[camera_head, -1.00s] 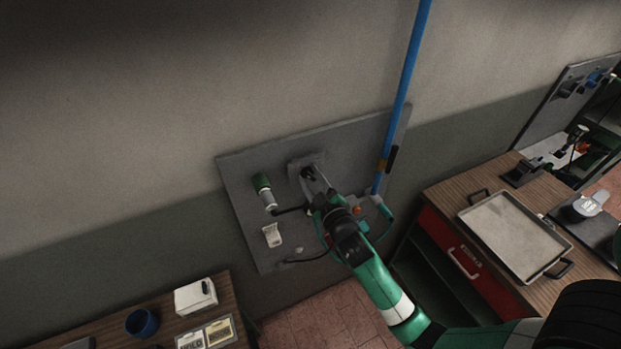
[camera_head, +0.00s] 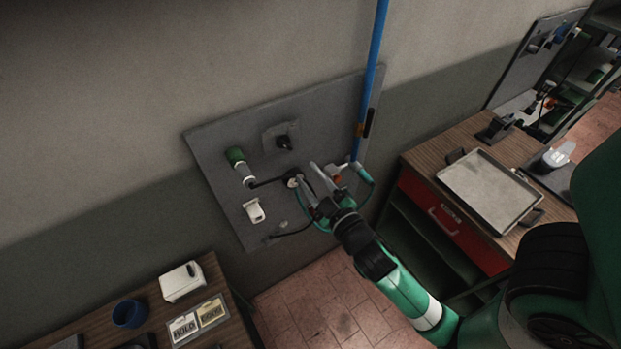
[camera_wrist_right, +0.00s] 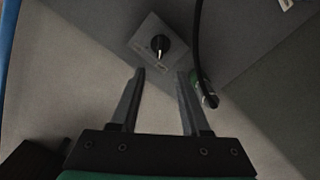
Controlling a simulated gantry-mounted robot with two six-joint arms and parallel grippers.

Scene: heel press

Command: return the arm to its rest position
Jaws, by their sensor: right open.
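My right arm comes in from the lower right in the head view. My right gripper (camera_head: 310,175) is open and empty in front of the grey wall panel (camera_head: 215,140). It is below and to the right of a black knob (camera_head: 284,142) on a grey plate. In the right wrist view the two fingers (camera_wrist_right: 161,72) stand apart with nothing between them. The knob (camera_wrist_right: 159,43) shows beyond the fingertips, apart from them. My left gripper is not in view.
A green-and-white cylinder (camera_head: 238,165), a white switch (camera_head: 254,211) and a blue pipe (camera_head: 371,75) are at the panel. A table with a metal tray (camera_head: 490,187) is at right. A blue cup (camera_head: 128,313) and white box (camera_head: 181,281) stand lower left.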

